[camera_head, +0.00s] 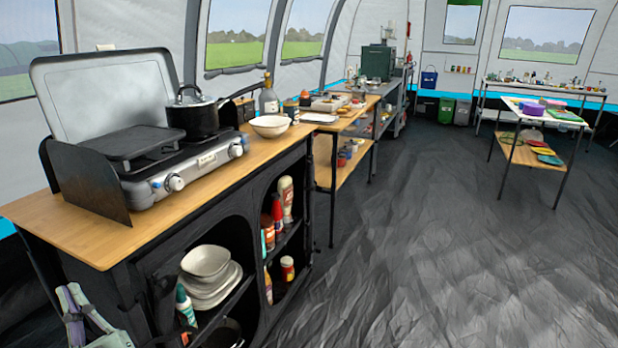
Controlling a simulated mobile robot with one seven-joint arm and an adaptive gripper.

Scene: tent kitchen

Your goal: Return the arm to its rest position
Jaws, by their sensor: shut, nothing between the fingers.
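My gripper (75,292) shows at the bottom left corner, in front of the left end of the wooden counter (100,245). Its grey fingers point upward and are shut, with nothing held between them. The rest of my arm is cut off by the lower picture edge. The gripper is below the countertop level in the picture, left of the shelf openings; I cannot tell its exact distance from the counter.
On the counter stand a camping stove (190,165) with a black pot (193,115) and a white bowl (270,126). Shelves below hold stacked bowls (207,262) and bottles (278,215). A table (545,117) stands far right. The dark floor (440,240) between is clear.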

